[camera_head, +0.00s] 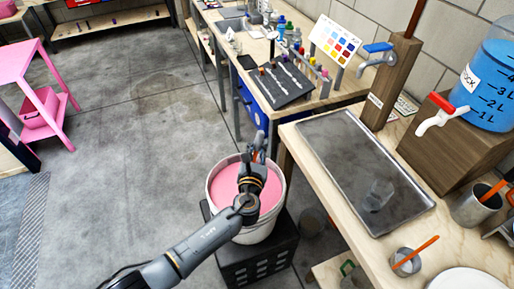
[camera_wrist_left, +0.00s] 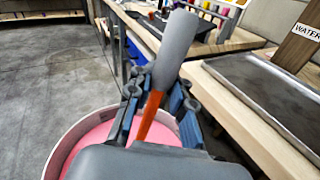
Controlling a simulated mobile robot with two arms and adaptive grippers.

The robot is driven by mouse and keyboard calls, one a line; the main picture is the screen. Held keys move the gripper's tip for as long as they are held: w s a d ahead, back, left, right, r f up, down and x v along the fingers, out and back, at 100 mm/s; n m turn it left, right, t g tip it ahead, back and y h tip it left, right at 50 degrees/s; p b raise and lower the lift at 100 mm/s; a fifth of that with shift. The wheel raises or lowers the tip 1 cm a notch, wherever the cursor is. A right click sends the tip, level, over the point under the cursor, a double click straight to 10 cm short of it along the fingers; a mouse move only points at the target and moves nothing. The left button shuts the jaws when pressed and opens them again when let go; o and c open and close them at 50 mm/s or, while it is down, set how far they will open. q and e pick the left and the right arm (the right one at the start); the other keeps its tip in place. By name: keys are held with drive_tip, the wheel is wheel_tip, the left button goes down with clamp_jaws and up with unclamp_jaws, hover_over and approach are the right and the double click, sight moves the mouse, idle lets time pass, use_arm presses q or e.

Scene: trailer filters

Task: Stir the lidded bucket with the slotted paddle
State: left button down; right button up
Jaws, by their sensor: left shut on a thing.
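A white bucket (camera_head: 222,212) with pink liquid (camera_head: 225,185) inside stands on a black slatted box. No lid shows on it. My left gripper (camera_head: 257,150) reaches across the bucket's mouth, its fingers near the far rim. The left wrist view shows the gripper (camera_wrist_left: 160,100) shut on a tool with an orange shaft (camera_wrist_left: 150,116) and a smooth grey end (camera_wrist_left: 175,48). I see no slots in that grey end, so I cannot tell whether it is the slotted paddle. The bucket's rim (camera_wrist_left: 52,158) lies below and behind the fingers. My right gripper is not in view.
A wooden workbench (camera_head: 300,150) with a metal tray (camera_head: 360,170) stands right of the bucket. Cups (camera_head: 405,262) with orange-handled tools and a blue water tank (camera_head: 490,85) are on it. A second bench holds bottles and a dark board (camera_head: 282,84). The floor (camera_head: 130,170) at left is clear.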

use_arm(q)
drive_tip(key=shift+r+p, duration=3.7)
drive_tip(key=shift+r, duration=0.45)
wheel_tip(320, 180, up, 5)
drive_tip(key=p, duration=0.5)
drive_tip(key=shift+f, duration=0.2)
